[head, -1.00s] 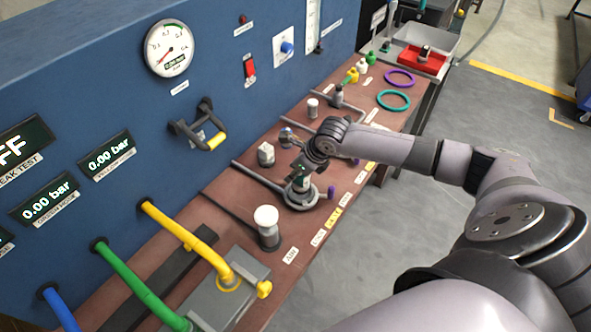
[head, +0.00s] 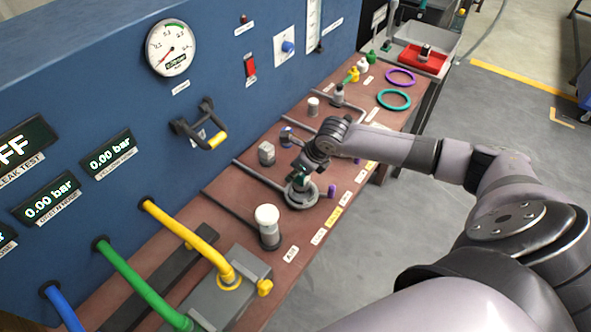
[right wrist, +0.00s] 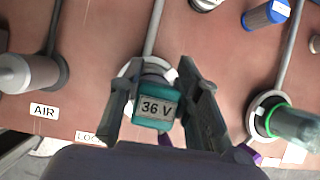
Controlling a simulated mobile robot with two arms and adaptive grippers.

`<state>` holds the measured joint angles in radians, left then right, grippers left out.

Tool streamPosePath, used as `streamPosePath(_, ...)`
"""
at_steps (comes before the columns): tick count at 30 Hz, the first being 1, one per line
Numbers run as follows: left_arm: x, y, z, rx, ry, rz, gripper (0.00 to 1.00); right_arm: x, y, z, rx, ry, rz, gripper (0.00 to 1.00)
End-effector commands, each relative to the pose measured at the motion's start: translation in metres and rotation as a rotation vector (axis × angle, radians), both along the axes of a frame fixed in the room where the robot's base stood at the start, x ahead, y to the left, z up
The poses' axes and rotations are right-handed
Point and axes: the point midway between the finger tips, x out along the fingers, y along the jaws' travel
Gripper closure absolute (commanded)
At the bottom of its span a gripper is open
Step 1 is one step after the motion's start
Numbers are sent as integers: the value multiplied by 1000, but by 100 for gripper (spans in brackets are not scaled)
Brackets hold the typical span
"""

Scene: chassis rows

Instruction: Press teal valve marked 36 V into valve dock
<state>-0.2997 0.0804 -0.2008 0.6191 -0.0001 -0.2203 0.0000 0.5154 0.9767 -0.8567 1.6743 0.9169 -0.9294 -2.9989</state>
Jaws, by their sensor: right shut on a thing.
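The teal valve (right wrist: 154,113) with its 36 V label shows in the right wrist view, upright between the fingers of my right gripper (right wrist: 160,110). My right gripper (head: 298,178) is shut on it directly above the round grey valve dock (head: 303,205) on the bench. The valve's lower end is at the dock's opening; how deep it sits is hidden by the fingers and the valve. A pale rim of the dock (right wrist: 127,70) shows behind the valve in the wrist view. My left gripper is out of view.
A white-capped fitting (head: 267,216) stands to the near left, by the AIR label (right wrist: 44,111). A purple piece (head: 331,191) is close right of the dock. A green-ringed part (right wrist: 285,122) stands at right in the wrist view. The blue panel's handle (head: 205,135) juts out behind.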

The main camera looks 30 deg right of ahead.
Motion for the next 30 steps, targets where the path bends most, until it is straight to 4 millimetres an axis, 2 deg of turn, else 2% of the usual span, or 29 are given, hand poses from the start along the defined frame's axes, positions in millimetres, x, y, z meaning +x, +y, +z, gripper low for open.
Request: streamPosePath(30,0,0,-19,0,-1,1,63,1,0,-30,1,-3,0,100)
